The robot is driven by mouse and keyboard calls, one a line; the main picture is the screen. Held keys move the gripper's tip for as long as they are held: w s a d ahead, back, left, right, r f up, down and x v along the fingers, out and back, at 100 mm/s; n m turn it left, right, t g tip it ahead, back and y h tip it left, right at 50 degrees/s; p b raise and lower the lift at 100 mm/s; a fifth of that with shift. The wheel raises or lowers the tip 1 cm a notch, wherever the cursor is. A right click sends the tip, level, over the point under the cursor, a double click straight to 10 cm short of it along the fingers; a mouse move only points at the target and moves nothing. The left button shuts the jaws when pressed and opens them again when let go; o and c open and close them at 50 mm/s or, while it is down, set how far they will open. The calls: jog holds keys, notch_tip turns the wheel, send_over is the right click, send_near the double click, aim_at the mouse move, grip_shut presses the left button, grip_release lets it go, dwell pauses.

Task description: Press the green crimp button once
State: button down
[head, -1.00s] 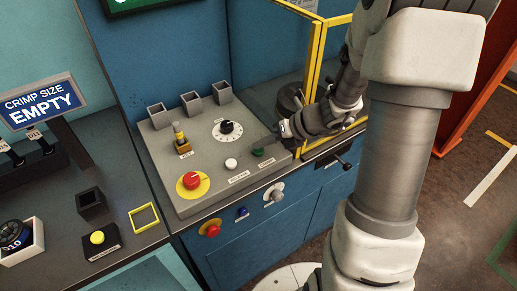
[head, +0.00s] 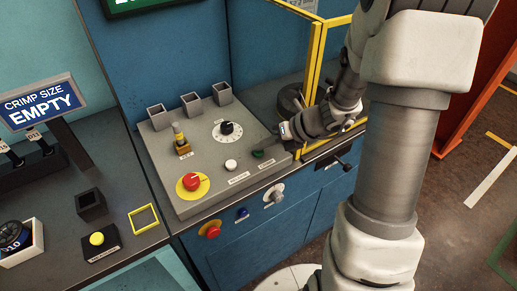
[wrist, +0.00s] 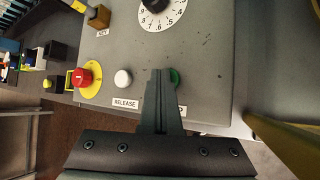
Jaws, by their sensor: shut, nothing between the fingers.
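The green crimp button (head: 257,154) sits near the front right of the grey control panel (head: 205,165). In the wrist view the green button (wrist: 175,78) shows just right of my fingertips, and its left part is hidden behind them. My gripper (wrist: 160,73) is shut and empty, with its fingers together over the panel. In the head view my gripper (head: 266,146) reaches in from the right, its fingertips at the button. I cannot tell whether they touch it. The label below the button is mostly covered by the fingers in the wrist view.
Left of the green button is a white release button (head: 231,165), then a red mushroom button (head: 192,181) on a yellow disc. A dial (head: 227,130) and a key switch (head: 181,142) stand behind. A yellow-framed guard (head: 316,60) rises behind my wrist.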

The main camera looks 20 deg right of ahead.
aim_at(262, 153)
jog(key=shift+r+p, duration=0.6)
jog(key=shift+r, duration=0.1)
notch_tip(262, 153, up, 5)
jog(key=p, duration=0.5)
jog(key=shift+r, duration=0.1)
dwell(0.4)
jog(key=s+a+r+n+g+h, duration=0.1)
jog(key=s+a+r+n, duration=0.3)
jog(key=n, duration=0.5)
jog(key=s+a+r+n+g+h, duration=0.1)
jog(key=s+r+n, duration=0.55)
jog(key=n, duration=0.25)
jog(key=s+d+r+n+t+h, duration=0.1)
jog(key=s+d+r+n+h, duration=0.1)
jog(key=n, duration=0.6)
jog(key=s+d+r+n+t+h, duration=0.1)
jog(key=s+d+r+n+h, duration=0.1)
jog(key=s+r+n, duration=0.3)
jog(key=s+n+h, duration=0.1)
jog(key=s+n, duration=0.1)
jog(key=n, duration=0.1)
jog(key=shift+r, duration=0.2)
